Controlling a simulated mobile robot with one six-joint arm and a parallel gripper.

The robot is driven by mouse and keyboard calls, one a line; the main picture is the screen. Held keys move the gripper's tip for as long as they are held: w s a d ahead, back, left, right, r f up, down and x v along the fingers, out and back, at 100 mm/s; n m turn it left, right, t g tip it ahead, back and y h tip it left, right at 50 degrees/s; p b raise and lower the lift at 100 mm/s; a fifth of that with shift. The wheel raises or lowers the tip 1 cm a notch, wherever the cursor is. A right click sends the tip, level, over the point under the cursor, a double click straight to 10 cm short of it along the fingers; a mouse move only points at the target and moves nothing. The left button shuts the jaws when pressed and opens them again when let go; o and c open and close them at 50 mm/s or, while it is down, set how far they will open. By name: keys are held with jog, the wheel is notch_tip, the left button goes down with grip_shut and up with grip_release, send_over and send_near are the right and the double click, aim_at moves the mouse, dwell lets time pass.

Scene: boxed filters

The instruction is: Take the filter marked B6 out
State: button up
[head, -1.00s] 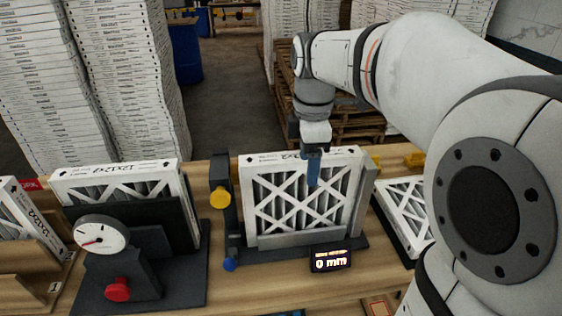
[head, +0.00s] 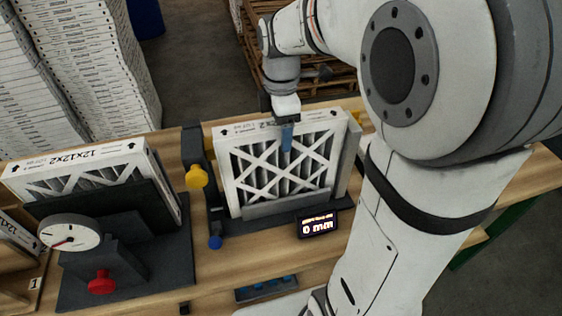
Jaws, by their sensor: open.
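A white-framed pleated filter (head: 250,165) stands upright in a dark measuring fixture (head: 220,228) at the middle of the bench. No B6 mark is readable on it; part of its top label is covered by my gripper. My gripper (head: 286,136) is over its top edge, pointing down and open. One blue finger shows in front of the filter's face; the other is hidden. I cannot tell whether the finger touches the filter. Another upright filter (head: 100,157), marked 12x12x2, stands in a dark gauge stand (head: 130,268) at the left.
The fixture has a yellow knob (head: 197,177), a blue knob (head: 215,242) and a display (head: 318,224) reading 0 mm. The left stand carries a dial (head: 70,233) and a red knob (head: 102,282). A wooden rack (head: 20,285) is at far left. My arm covers the bench's right side.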

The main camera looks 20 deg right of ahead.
jog(key=shift+f, duration=0.45)
grip_shut()
dwell(0.4)
jog(key=shift+r, duration=0.15)
notch_tip(320, 180, up, 7)
jog(key=shift+s+f+b, duration=0.1)
jog(key=shift+b, duration=0.7)
jog(key=s+b, duration=0.4)
jog(key=s, duration=1.4)
jog(key=shift+a, duration=0.2)
jog(key=shift+w, duration=0.1)
